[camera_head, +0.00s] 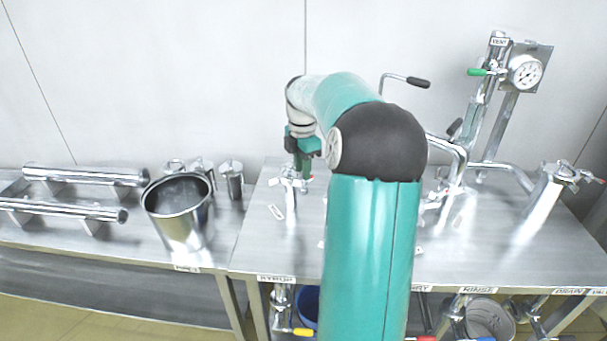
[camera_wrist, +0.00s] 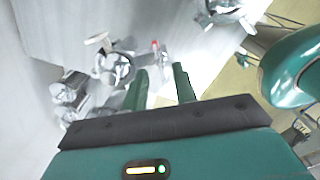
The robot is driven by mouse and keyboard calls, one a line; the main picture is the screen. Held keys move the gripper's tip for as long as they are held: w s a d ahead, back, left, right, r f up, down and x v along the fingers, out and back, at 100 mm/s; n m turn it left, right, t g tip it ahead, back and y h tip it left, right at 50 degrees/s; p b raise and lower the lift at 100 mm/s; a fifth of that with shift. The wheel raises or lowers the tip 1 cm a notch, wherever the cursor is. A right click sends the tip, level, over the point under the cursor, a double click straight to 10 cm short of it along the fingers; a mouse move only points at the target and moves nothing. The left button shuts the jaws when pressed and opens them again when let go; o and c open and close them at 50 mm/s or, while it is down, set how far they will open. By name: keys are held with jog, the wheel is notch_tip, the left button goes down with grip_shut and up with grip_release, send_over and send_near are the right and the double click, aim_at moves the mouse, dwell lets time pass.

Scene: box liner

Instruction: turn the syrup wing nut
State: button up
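The syrup fitting (camera_head: 290,183) is a shiny metal post with clamp-like parts on top, at the left end of the right-hand steel table. A tag reading roughly SYRUP (camera_head: 275,279) is on the table edge below it. My gripper (camera_head: 304,172) is right over or beside the fitting's top. In the wrist view, my gripper (camera_wrist: 160,72) has its two green fingers apart, with nothing seen between them. A metal fitting with winged parts (camera_wrist: 115,68) is just beyond the left finger; it looks like the syrup one. Which piece is the wing nut, and whether a finger touches it, I cannot tell.
A steel pot (camera_head: 180,210) and metal tubes on racks (camera_head: 85,176) stand on the left table. A gauge (camera_head: 525,72) with green-handled valve and a clamped post (camera_head: 540,200) are at the right. My arm hides the table's middle. Valves hang below the table edge.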

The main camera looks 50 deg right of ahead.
aim_at(303, 182)
jog(key=shift+f, duration=1.3)
grip_shut()
